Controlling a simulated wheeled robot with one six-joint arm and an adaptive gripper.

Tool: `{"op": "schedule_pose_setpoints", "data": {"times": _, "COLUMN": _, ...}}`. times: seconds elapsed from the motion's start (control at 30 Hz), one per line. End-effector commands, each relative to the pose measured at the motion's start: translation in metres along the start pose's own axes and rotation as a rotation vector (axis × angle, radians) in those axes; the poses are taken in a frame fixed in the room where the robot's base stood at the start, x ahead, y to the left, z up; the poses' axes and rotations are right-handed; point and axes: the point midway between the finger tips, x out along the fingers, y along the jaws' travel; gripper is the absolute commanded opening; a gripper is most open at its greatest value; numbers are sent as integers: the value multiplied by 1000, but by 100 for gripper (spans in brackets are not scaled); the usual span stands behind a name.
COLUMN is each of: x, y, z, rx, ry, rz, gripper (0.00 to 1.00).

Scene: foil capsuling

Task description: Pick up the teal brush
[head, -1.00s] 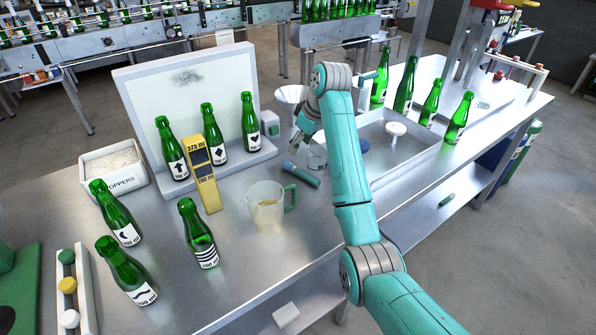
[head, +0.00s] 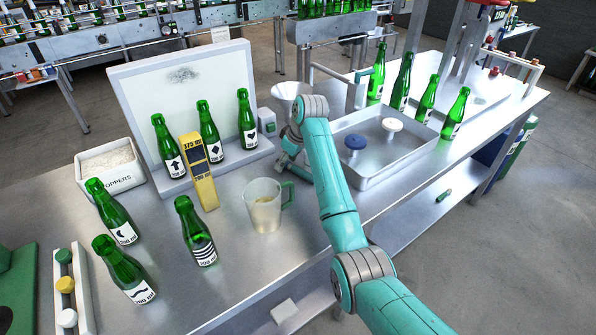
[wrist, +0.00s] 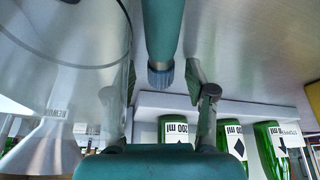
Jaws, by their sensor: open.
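The teal brush (wrist: 163,30) shows in the wrist view as a teal handle coming down from the top edge, with a blue-grey ribbed end. It lies on the steel bench, its end between the line of my two fingers. In the head view my arm hides the brush. My gripper (wrist: 162,78) is open, one finger on each side of the brush's end, with a gap on both sides and nothing held. In the head view my gripper (head: 287,155) is low over the bench, mostly covered by my own wrist.
A measuring jug (head: 262,207) stands nearby in front. A white board (head: 185,85) with green bottles on its ledge is behind left. A steel tray (head: 375,170) is at right.

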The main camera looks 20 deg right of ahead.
Motion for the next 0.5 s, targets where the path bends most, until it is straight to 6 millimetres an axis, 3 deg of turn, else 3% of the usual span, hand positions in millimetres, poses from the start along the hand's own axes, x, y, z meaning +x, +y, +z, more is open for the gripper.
{"op": "schedule_pose_setpoints", "data": {"times": 0.2, "x": 1, "y": 0, "z": 0, "rx": 0, "ry": 0, "rz": 0, "gripper": 55}}
{"op": "schedule_pose_setpoints", "data": {"times": 0.27, "x": 1, "y": 0, "z": 0, "rx": 0, "ry": 0, "rz": 0, "gripper": 43}}
{"op": "schedule_pose_setpoints", "data": {"times": 0.43, "x": 0, "y": 0, "z": 0, "rx": 0, "ry": 0, "rz": 0, "gripper": 0}}
{"op": "schedule_pose_setpoints", "data": {"times": 0.5, "x": 0, "y": 0, "z": 0, "rx": 0, "ry": 0, "rz": 0, "gripper": 0}}
